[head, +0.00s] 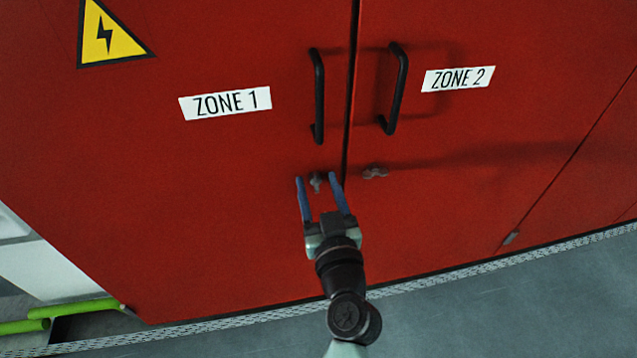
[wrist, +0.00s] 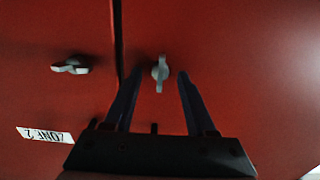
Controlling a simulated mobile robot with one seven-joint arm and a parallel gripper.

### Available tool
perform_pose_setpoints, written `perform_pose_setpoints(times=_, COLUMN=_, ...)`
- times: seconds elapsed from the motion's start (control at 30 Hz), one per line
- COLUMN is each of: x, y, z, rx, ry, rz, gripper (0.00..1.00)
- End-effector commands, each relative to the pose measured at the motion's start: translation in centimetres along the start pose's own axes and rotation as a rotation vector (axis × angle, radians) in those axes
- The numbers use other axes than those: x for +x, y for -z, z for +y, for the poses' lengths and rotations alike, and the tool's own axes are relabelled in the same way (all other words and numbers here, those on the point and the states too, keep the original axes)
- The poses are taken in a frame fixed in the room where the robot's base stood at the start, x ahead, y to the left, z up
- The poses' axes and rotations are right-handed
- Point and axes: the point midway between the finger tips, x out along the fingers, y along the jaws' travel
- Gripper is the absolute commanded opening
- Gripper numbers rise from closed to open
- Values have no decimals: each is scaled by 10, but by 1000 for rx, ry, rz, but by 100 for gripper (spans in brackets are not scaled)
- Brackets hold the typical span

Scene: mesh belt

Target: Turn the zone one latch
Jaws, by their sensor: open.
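The zone one latch (head: 317,182) is a small grey wing knob on the red left door, below its black handle and near the door seam. Its wing looks close to upright in the head view. My gripper (head: 316,180) is open, with its two blue fingers on either side of the latch. In the wrist view the latch (wrist: 160,73) shows between the fingertips (wrist: 160,74), its wing roughly lined up with the fingers. I see gaps on both sides and no clear contact. The depth of the fingertips relative to the door is hard to tell.
The zone two latch (head: 375,172) lies about level on the right door, close to my right finger. Black handles (head: 318,95) and (head: 394,88) stand out above. The ZONE 1 label (head: 225,103) is at the left. Grey floor (head: 480,310) is clear; green pipes (head: 60,318) lie lower left.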

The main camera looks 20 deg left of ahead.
Motion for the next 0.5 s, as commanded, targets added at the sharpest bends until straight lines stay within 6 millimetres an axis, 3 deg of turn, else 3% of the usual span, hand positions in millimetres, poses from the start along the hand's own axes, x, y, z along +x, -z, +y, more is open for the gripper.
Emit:
perform_pose_setpoints(times=0.2, x=0, y=0, z=0, rx=0, ry=0, rz=0, gripper=56)
perform_pose_setpoints(times=0.5, x=0, y=0, z=0, rx=0, ry=0, rz=0, gripper=2)
